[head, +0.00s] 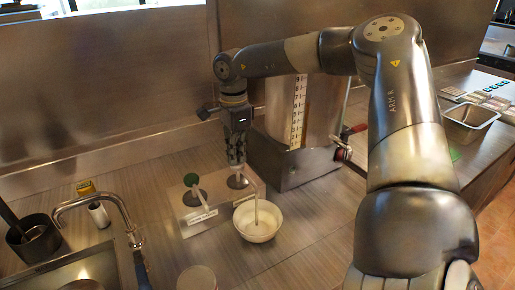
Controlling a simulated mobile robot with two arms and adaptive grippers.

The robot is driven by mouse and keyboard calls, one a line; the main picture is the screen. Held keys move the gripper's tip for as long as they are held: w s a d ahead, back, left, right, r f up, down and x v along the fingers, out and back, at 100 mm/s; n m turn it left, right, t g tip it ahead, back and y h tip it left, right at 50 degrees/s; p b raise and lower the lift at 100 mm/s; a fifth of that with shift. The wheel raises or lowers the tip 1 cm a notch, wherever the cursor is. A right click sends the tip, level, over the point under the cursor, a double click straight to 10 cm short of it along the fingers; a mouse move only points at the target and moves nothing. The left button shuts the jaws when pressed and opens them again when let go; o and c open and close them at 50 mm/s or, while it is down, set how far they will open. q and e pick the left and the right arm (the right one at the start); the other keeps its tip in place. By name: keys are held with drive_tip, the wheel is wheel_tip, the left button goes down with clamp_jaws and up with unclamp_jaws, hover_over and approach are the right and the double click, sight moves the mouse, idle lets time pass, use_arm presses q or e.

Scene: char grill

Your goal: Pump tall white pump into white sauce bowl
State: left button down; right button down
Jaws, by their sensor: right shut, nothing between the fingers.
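My right gripper (237,158) points down, shut and empty, directly over the tall white pump at the right side of the pump holder. The fingers hide the pump's head; I cannot tell whether they touch it. The pump's thin white spout (256,205) comes out to the right and hangs down over the white sauce bowl (258,233). The bowl stands upright on the counter, just right of the holder, and looks light inside. My left gripper is not in view.
A metal dispenser with a measuring scale (298,110) stands behind to the right. A faucet (100,198) and sink are at left. A metal pan (470,118) sits at far right.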

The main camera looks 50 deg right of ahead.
drive_tip(key=shift+s+f+b, duration=0.1)
drive_tip(key=shift+f+b, duration=0.95)
drive_tip(key=shift+f, duration=0.3)
drive_tip(key=shift+r, duration=0.1)
drive_tip(key=shift+r+p, duration=1.25)
drive_tip(key=shift+r, duration=0.9)
drive_tip(key=shift+f, duration=0.15)
drive_tip(key=shift+f+b, duration=1.85)
drive_tip(key=shift+f, duration=0.3)
drive_tip(key=shift+r, duration=0.2)
drive_tip(key=shift+r+p, duration=1.35)
drive_tip(key=shift+r, duration=0.75)
